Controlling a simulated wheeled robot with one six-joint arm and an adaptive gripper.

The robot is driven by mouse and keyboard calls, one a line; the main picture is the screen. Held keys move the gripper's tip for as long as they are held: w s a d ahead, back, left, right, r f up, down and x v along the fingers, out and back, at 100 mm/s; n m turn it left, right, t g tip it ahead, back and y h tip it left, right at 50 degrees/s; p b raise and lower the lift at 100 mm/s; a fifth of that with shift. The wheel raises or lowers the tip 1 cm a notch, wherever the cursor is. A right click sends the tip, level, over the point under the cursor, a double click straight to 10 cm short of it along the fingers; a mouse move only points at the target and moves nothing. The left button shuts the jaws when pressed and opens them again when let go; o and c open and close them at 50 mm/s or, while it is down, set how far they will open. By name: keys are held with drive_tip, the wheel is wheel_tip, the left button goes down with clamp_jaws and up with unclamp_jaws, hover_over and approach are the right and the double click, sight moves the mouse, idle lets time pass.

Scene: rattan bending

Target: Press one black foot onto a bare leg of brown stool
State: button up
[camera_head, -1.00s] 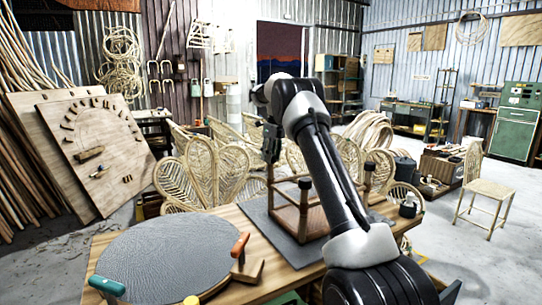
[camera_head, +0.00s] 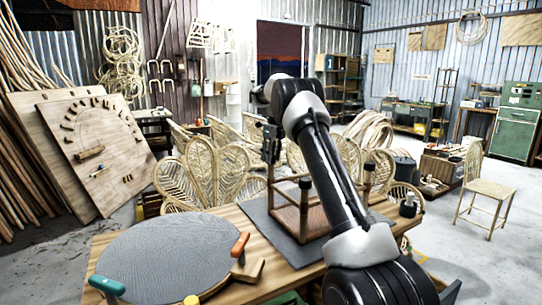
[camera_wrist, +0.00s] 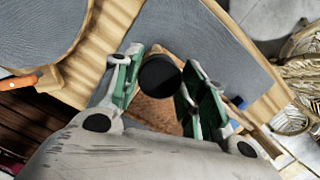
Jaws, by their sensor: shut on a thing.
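The brown stool (camera_head: 300,222) stands upside down on a grey mat, legs up. Its near leg has a black foot (camera_head: 305,182) on top, and the right leg has another black foot (camera_head: 369,167). My gripper (camera_head: 270,158) is over the far left leg (camera_head: 270,180). In the wrist view my gripper's green fingers (camera_wrist: 163,85) are shut on a round black foot (camera_wrist: 160,78). Brown stool surface (camera_wrist: 152,112) shows below it. I cannot tell whether the held foot touches the leg top. The remaining leg is hidden behind my arm.
A small dark bottle (camera_head: 408,206) stands right of my arm. Rattan chair backs (camera_head: 205,170) stand behind the table.

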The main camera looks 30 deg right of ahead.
drive_tip(key=shift+f, duration=0.8)
idle(0.4)
drive_tip(key=o, duration=0.9)
drive_tip(key=shift+o, duration=0.2)
drive_tip(key=shift+r, duration=0.1)
